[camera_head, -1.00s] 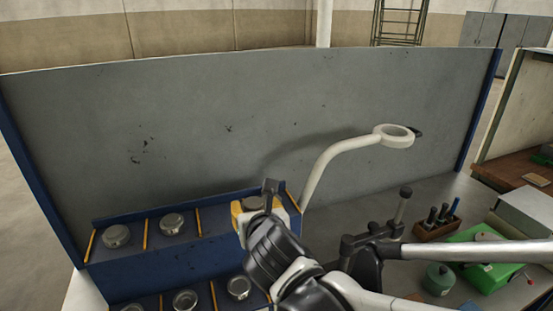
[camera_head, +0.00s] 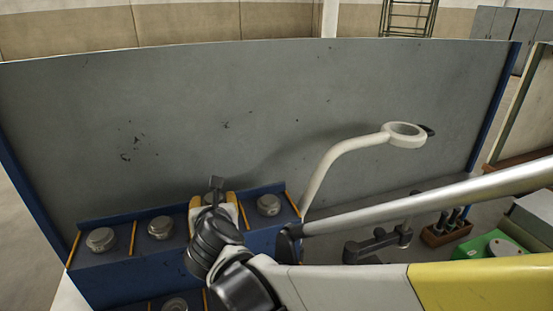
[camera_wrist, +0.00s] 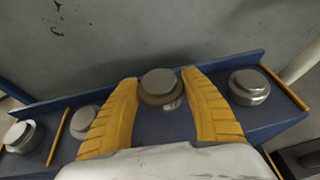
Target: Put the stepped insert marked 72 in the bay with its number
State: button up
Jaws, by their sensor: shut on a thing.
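A round metal stepped insert (camera_wrist: 160,84) with a grey top and a brownish rim sits between the yellow fingers of my gripper (camera_wrist: 162,100) in the wrist view. My gripper is shut on it. In the head view my gripper (camera_head: 213,198) is over the upper row of the blue bay rack (camera_head: 130,262), between two other inserts. I cannot tell whether the held insert touches the bay floor. Its number is not readable. A small pale, shiny patch shows just below it in the wrist view. My wrist hides the held insert in the head view.
Inserts stand in neighbouring bays: two to the left (camera_head: 101,239) (camera_head: 160,227) and one to the right (camera_head: 269,204). Orange dividers separate bays. A grey panel (camera_head: 250,110) rises behind. A white ring lamp (camera_head: 404,135) stands right, near a tool block (camera_head: 446,230).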

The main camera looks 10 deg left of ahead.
jog(key=shift+f+b, duration=0.65)
jog(key=shift+f, duration=1.35)
jog(key=shift+f, duration=0.25)
jog(key=o, duration=1.4)
jog(key=shift+r, duration=0.1)
